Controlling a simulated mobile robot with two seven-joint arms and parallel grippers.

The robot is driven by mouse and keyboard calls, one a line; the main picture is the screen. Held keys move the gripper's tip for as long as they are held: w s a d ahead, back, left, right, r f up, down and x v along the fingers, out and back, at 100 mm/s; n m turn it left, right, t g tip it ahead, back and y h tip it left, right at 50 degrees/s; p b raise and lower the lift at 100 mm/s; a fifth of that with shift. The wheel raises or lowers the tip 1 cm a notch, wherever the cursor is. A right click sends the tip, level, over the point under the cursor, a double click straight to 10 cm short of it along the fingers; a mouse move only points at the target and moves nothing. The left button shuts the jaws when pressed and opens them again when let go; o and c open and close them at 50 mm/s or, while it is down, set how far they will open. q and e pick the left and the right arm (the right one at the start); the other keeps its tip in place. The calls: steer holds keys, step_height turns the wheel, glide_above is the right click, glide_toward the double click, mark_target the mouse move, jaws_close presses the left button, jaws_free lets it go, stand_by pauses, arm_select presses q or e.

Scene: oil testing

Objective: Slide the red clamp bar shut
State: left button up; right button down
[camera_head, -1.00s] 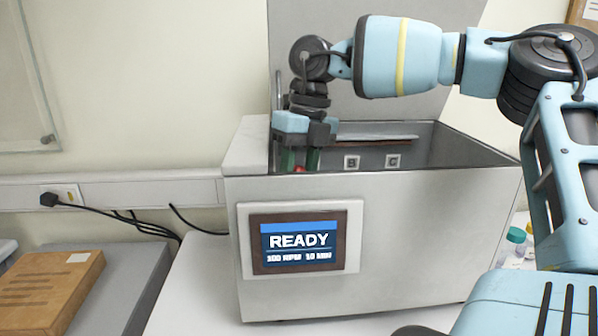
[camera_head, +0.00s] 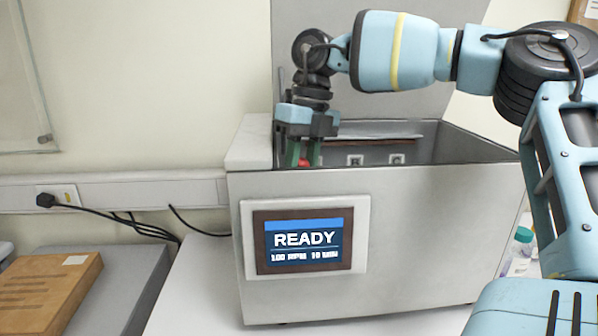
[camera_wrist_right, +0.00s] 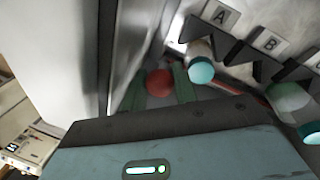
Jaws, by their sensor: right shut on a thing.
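The red knob (camera_wrist_right: 159,83) of the clamp bar sits between the green fingers of my right gripper (camera_wrist_right: 157,88), which is shut on it. In the head view, the knob (camera_head: 304,162) shows just above the front rim at the left end of the machine's tub, with my right gripper (camera_head: 303,156) reaching down around it. In the right wrist view, a thin red strip, apparently the bar (camera_wrist_right: 225,86), runs right from the gripper past the capped tubes, partly hidden by my gripper's body. My left gripper is not in view.
The metal machine (camera_head: 400,240) has its lid (camera_head: 380,60) raised, and its screen (camera_head: 304,240) reads READY. Inside, teal-capped tubes (camera_wrist_right: 201,70) stand by dark notched holders under labels A and B. The tub's left wall is close to my gripper. A capped bottle (camera_head: 520,252) stands at right.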

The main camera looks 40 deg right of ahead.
steer(key=c, duration=1.4)
jaws_free()
steer(key=shift+w+d+r, duration=0.1)
steer(key=shift+d+r, duration=0.05)
steer(key=shift+c, duration=0.2)
steer(key=shift+o, duration=0.2)
steer(key=shift+w+d, duration=0.1)
step_height(320, 180, up, 8)
steer(key=d, duration=0.1)
steer(key=shift+d+f+b, duration=0.25)
steer(key=shift+b, duration=0.05)
